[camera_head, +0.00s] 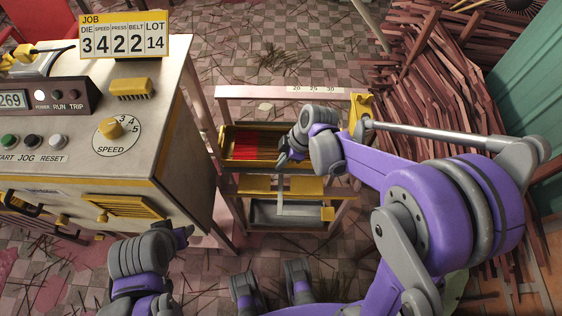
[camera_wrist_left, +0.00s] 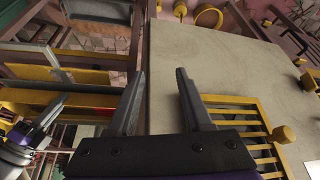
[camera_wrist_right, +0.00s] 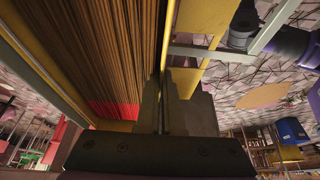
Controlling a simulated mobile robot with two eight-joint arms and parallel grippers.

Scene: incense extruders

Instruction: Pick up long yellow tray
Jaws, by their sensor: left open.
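The long yellow tray (camera_head: 238,162) sits in the rack and holds thin sticks with red and brown parts. In the right wrist view its yellow side wall (camera_wrist_right: 168,35) runs beside the brown sticks (camera_wrist_right: 100,45). My right gripper (camera_head: 284,160) is at the tray's right side. Its fingers (camera_wrist_right: 167,100) are close together on either side of the wall and look shut on it. My left gripper (camera_head: 188,233) is low beside the machine, apart from the tray. Its fingers (camera_wrist_left: 160,98) are open with nothing between them.
A control machine (camera_head: 140,75) with a dial and buttons stands at left. The rack (camera_head: 225,95) has a lower shelf with a grey tray (camera_head: 265,214). A large pile of reddish sticks (camera_head: 425,65) lies at right. Loose sticks litter the checkered floor (camera_head: 260,40).

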